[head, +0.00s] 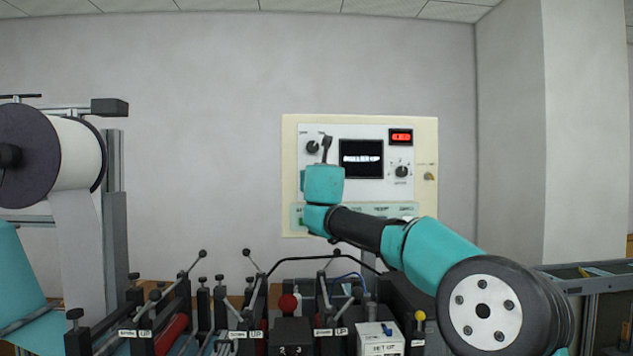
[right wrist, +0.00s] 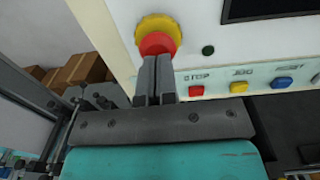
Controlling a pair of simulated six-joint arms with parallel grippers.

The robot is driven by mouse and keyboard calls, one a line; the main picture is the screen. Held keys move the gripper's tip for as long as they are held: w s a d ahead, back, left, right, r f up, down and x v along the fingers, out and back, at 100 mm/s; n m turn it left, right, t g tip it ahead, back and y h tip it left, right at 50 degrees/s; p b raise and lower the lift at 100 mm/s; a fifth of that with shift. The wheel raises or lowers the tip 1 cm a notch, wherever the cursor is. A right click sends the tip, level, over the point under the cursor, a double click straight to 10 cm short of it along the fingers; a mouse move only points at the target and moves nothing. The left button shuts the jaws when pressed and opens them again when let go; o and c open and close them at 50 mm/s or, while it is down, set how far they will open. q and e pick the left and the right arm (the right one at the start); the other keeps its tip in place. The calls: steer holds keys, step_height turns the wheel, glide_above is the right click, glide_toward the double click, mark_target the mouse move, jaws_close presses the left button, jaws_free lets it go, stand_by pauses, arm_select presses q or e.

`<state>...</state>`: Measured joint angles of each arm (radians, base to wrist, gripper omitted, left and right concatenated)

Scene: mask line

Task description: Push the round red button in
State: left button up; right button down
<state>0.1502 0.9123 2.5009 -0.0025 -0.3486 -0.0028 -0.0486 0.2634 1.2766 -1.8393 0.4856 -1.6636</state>
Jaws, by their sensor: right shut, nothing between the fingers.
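The round red button (right wrist: 158,43) with its yellow collar is at the top of the right wrist view, on the pale control panel (right wrist: 215,55). My right gripper (right wrist: 159,60) is shut and empty. Its fingertips point at the button and overlap its lower edge in that view; I cannot tell whether they touch it. In the head view my right gripper (head: 327,143) is up in front of the left part of the panel (head: 431,205). I cannot make out the round red button there. My left gripper is not in view.
A square red button (right wrist: 190,91) under a STOP label, a yellow button (right wrist: 238,86) and a blue one (right wrist: 282,82) sit below the round button. A dark screen (head: 361,158) is right of the gripper. Machinery with upright levers (head: 195,262) lines the bottom.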

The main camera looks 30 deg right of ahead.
steer(key=shift+w+d, duration=0.25)
steer(key=shift+w, duration=0.25)
steer(key=shift+w, duration=0.1)
